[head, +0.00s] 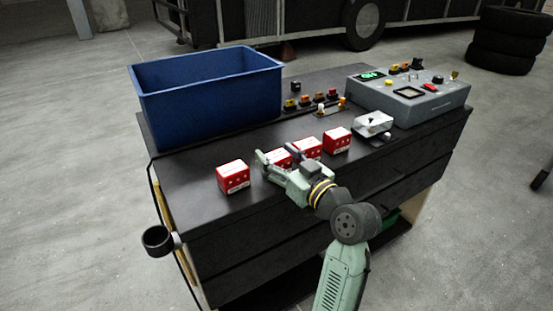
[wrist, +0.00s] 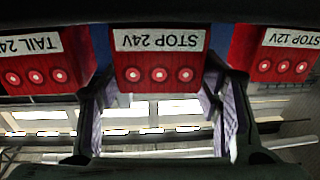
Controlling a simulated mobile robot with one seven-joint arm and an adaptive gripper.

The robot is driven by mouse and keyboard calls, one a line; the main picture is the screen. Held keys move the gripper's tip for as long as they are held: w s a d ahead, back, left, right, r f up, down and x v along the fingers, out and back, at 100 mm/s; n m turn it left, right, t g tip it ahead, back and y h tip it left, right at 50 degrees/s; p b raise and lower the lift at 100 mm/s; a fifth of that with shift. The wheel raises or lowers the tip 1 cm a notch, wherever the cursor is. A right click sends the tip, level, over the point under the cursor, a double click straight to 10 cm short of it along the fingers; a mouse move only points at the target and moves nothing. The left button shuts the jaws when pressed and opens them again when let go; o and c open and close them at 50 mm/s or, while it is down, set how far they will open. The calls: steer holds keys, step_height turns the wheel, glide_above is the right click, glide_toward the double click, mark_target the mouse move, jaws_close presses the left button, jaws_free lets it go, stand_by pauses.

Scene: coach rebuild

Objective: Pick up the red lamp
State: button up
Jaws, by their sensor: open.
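Several red boxes with white labels stand in a row on the black cabinet top. The one in the middle of the wrist view, the STOP 24V box (wrist: 160,60), shows its label upside down. The TAIL 24V box (wrist: 40,65) is at its left and the STOP 12V box (wrist: 275,55) at its right. My gripper (wrist: 160,105) is open, its fingers to either side of the STOP 24V box's front; I cannot tell whether they touch it. In the head view my gripper (head: 278,157) partly hides a red box. A separate red box (head: 233,177) stands left of it.
A large blue bin (head: 210,100) stands at the cabinet's back left. A grey control box (head: 410,100) stands at the right, with a small white device (head: 372,124) in front. Small coloured lamps (head: 305,101) sit behind the boxes. The black cabinet top (head: 190,170) is clear at front left.

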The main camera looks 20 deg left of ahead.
steer(key=shift+w+a, duration=0.25)
steer(key=shift+a, duration=0.05)
steer(key=shift+c, duration=0.3)
steer(key=c, duration=0.8)
steer(key=shift+c, duration=0.2)
steer(key=shift+r, duration=0.1)
